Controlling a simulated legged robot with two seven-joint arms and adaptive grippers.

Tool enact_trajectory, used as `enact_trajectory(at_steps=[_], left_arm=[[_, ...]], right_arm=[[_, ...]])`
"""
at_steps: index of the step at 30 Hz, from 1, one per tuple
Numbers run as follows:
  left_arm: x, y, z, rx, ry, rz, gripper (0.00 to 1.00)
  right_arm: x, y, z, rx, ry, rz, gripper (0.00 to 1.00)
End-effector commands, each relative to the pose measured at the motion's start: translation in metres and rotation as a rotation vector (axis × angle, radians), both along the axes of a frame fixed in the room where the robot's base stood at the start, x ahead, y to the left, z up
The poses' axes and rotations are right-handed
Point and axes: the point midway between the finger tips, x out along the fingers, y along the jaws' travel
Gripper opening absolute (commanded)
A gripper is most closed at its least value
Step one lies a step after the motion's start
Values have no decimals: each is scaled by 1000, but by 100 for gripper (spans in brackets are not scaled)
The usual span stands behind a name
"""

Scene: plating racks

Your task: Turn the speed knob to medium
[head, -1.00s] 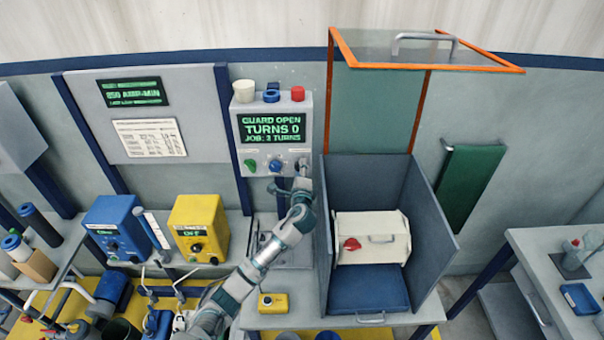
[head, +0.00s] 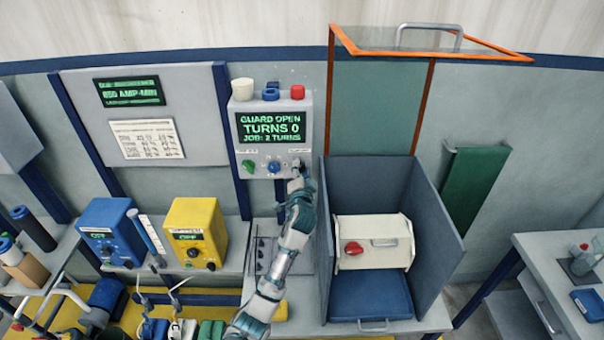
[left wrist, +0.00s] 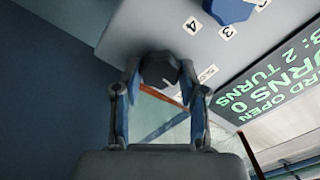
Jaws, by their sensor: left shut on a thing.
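The grey control box (head: 240,135) hangs on the wall at centre, its screen reading guard open, turns 0, job 2 turns. The dark speed knob (left wrist: 160,70) is at the right end of the box's lower row. In the head view my gripper and wrist largely hide it. My left gripper (head: 297,180) is shut on the knob. In the left wrist view its two fingers (left wrist: 160,92) stand on either side of the knob. A small label beside the knob is only partly readable, and the knob's pointer cannot be made out.
A blue numbered knob (head: 274,167) and a green knob (head: 249,166) sit to the left on the same panel. The grey guarded bin (head: 436,215) stands close to the right of my arm, its orange-framed lid (head: 500,55) raised.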

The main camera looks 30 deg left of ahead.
Motion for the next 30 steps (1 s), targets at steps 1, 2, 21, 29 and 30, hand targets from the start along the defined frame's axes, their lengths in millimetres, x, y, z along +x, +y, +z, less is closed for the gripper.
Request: enact_trajectory(at_steps=[1,2,21,29,30], left_arm=[[0,1,-5,-29,-8,3,7],[0,1,-5,-43,-16,4,7],[0,0,-8,-149,-73,3,7],[0,-1,-9,-150,-70,3,59],[0,-1,-9,-149,-71,3,67]], right_arm=[[0,0,-3,0,0,0,40],[0,0,-3,0,0,0,40],[0,5,-7,5,0,-3,40],[0,4,-7,5,0,-3,40],[0,4,-7,5,0,-3,40]])
